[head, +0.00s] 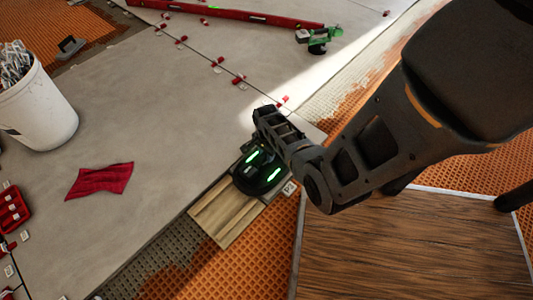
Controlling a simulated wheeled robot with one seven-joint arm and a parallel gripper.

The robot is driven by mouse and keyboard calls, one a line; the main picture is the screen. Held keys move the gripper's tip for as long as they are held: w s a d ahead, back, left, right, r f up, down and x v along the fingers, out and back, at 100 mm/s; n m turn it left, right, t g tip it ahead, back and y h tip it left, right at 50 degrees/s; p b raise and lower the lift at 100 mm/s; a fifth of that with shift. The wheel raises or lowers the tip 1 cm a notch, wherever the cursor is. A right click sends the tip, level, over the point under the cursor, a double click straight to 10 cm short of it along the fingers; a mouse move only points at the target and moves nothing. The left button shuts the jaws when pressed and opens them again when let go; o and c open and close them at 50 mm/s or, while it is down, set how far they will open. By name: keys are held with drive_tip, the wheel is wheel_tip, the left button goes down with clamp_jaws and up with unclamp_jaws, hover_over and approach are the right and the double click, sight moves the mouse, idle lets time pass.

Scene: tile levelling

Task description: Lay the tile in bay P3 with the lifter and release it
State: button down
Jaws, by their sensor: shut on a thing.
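The lifter (261,171) is a dark rounded tool with bright green strips on top. My gripper (265,143) is shut on it, reaching in from the right; the hand hides part of the lifter and the grip itself. A wood-look tile (224,212) lies under the lifter, its lower-left end showing. The tile is over a strip of ridged grey mortar (178,243) beside the large grey tiles. I cannot tell whether it touches the mortar. A small white marker (289,188) stands just right of the lifter; its lettering is too small to read.
Large grey tiles (150,130) fill the left, with red clips along their joints. A white bucket (38,108), red cloth (100,180) and red box (12,210) stand there. A red level (230,14) lies at the back. A wooden platform (410,245) is at lower right.

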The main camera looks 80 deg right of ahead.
drive_tip(key=shift+d+f, duration=0.1)
drive_tip(key=shift+f, duration=0.05)
idle(0.3)
drive_tip(key=c, duration=0.8)
unclamp_jaws()
drive_tip(key=shift+o, duration=0.2)
drive_tip(key=shift+f, duration=0.1)
drive_tip(key=shift+r+p, duration=2.2)
drive_tip(key=shift+r, duration=1.75)
